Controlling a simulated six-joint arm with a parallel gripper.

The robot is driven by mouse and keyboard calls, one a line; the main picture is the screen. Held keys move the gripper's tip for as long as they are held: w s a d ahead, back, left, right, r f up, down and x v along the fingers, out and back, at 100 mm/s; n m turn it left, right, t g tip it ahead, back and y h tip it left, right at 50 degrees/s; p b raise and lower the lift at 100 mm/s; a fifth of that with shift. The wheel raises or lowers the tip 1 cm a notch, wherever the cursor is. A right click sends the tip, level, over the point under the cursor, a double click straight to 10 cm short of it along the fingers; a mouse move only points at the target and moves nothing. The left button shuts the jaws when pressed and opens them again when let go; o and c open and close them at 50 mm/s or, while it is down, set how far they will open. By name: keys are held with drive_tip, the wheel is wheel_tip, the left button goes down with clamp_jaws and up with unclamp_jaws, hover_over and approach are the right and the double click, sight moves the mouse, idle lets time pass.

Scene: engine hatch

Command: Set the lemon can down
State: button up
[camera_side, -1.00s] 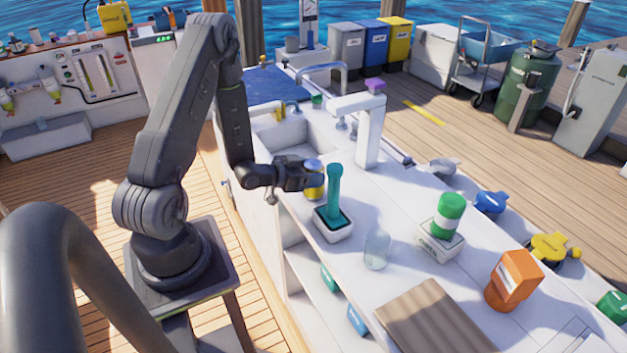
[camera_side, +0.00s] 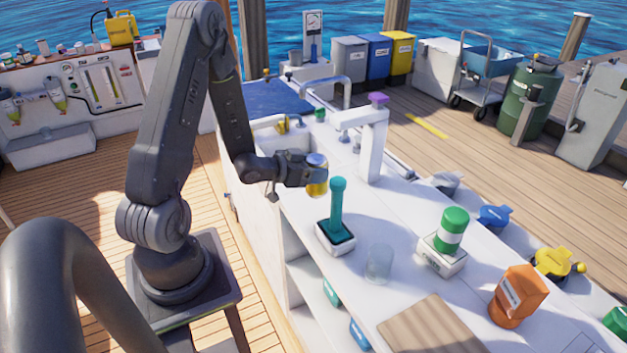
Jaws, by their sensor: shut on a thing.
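My gripper (camera_side: 308,172) is shut on a yellow can with a bluish-grey top, which I take as the lemon can (camera_side: 317,181). The can is upright at the gripper's tip, near the sink side of the white counter (camera_side: 300,218). It appears to be held above the counter; the exact gap under it cannot be told. The fingers are partly hidden by the can and the wrist.
A teal-handled brush (camera_side: 338,208) stands in a white holder just in front of the can. A clear glass (camera_side: 379,263), a green-capped bottle (camera_side: 451,232), an orange container (camera_side: 519,294) and a wooden board (camera_side: 435,330) stand further right. A white tap (camera_side: 372,148) rises behind.

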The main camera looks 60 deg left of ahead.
wheel_tip(320, 180, up, 23)
drive_tip(key=w+d+f, duration=0.1)
drive_tip(key=w+d, duration=0.3)
drive_tip(key=w, duration=0.8)
drive_tip(key=w+d, duration=0.4)
drive_tip(key=w, duration=0.8)
drive_tip(key=shift+h, duration=0.3)
wheel_tip(320, 180, down, 27)
drive_tip(key=shift+f, duration=0.15)
drive_tip(key=shift+f, duration=0.15)
drive_tip(key=o, duration=1.2)
drive_tip(key=shift+f, duration=0.1)
drive_tip(key=shift+o, duration=0.2)
